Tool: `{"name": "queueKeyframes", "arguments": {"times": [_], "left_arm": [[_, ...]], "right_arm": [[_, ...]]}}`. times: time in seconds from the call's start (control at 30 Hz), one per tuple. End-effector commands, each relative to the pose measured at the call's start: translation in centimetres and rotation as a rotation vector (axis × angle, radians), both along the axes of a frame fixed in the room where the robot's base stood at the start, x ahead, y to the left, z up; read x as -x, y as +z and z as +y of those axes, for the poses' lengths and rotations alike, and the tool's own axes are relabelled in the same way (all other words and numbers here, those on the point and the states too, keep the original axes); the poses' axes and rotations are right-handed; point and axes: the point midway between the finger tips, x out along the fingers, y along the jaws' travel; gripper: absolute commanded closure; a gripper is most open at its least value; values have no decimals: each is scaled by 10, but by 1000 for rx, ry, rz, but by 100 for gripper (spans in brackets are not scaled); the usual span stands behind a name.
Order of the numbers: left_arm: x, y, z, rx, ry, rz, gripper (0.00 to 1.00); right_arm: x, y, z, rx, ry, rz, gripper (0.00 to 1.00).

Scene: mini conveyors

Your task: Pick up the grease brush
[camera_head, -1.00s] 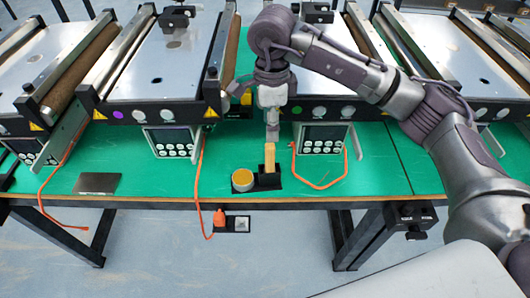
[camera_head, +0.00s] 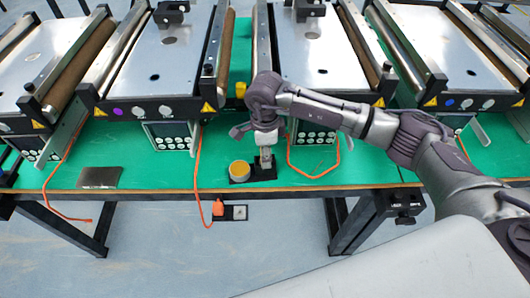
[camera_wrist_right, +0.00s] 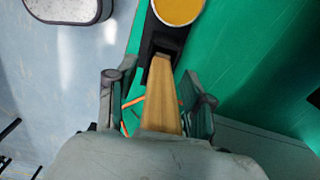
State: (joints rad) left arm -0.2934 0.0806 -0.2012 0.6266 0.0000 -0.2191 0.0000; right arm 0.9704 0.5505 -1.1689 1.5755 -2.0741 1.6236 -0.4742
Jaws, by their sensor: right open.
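The grease brush shows in the right wrist view as a pale wooden handle (camera_wrist_right: 161,95) standing in a black holder (camera_wrist_right: 168,40). My right gripper (camera_wrist_right: 159,88) is open, with one finger on each side of the handle; a gap shows on both sides. In the head view my right gripper (camera_head: 265,158) points down over the black holder (camera_head: 262,174) at the table's front edge and hides the brush. The bristle end is hidden in the holder. My left gripper is not in view.
A round tin of yellow grease (camera_head: 239,171) sits just left of the holder, close to my gripper. Conveyors and control boxes (camera_head: 171,138) stand behind. Orange cables (camera_head: 315,174) lie nearby on the green tabletop (camera_head: 350,172). A metal plate (camera_head: 99,177) lies at the left.

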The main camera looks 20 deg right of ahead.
Motion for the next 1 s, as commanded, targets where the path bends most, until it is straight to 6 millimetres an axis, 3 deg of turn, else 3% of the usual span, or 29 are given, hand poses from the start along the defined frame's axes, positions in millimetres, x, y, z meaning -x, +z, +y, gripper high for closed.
{"name": "queueKeyframes", "arguments": {"times": [0.2,0.53,0.83,1.0], "left_arm": [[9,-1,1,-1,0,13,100],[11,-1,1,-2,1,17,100],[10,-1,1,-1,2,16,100],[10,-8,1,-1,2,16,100]], "right_arm": [[0,-2,0,0,1,0,48],[0,-1,0,0,0,0,100],[0,0,0,-1,0,-1,100],[-1,18,0,-1,0,-5,100]]}}
